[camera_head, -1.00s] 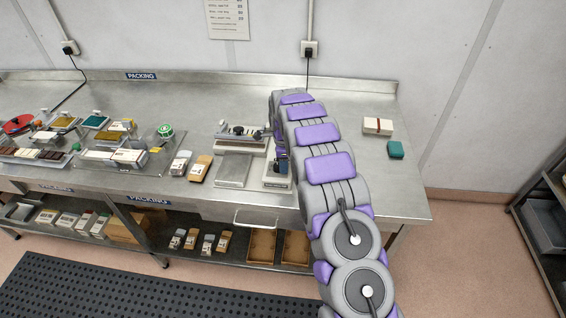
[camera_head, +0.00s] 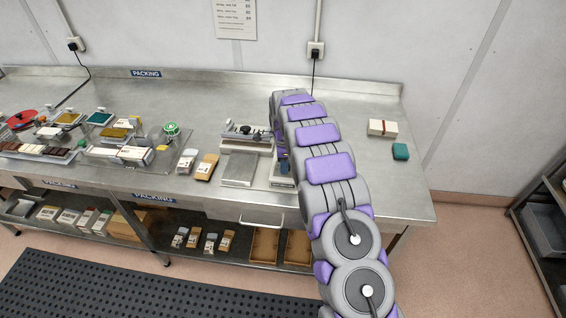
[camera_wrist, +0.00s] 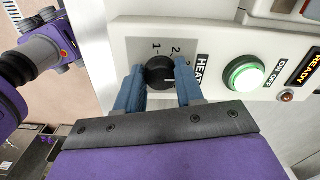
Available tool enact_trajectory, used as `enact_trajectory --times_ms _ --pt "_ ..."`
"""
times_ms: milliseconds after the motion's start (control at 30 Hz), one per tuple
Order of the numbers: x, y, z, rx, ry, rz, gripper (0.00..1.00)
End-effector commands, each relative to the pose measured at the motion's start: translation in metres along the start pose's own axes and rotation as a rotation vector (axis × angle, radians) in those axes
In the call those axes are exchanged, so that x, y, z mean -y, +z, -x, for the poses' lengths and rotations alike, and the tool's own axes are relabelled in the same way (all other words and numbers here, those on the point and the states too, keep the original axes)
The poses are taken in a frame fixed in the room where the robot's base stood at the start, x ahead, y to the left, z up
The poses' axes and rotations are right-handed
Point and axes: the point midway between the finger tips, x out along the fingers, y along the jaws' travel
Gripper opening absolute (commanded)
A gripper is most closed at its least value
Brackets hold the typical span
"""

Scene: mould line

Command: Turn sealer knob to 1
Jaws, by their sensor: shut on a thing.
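The black sealer knob (camera_wrist: 157,74) sits on a pale panel in the wrist view, under the numbers 1 and 2 and beside a HEAT label (camera_wrist: 201,70). A further number is mostly hidden by a finger. The knob's white pointer mark faces the right of the picture, away from 1. My gripper (camera_wrist: 160,68) has its two blue fingers on either side of the knob, shut on it. In the head view the sealer (camera_head: 248,133) stands on the bench, its control box largely hidden by my arm.
A lit green ON/OFF button (camera_wrist: 243,73) and a small READY lamp (camera_wrist: 287,96) lie right of the knob. Pouches (camera_head: 206,166) stand left of the sealer's metal plate (camera_head: 240,169).

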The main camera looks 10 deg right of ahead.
Motion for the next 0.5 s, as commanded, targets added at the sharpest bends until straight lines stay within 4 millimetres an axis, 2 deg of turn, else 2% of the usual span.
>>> enact_trajectory --times_ms 500 --pt "0.0019 -0.0061 0.0012 -0.003 -0.002 0.434 0.07"
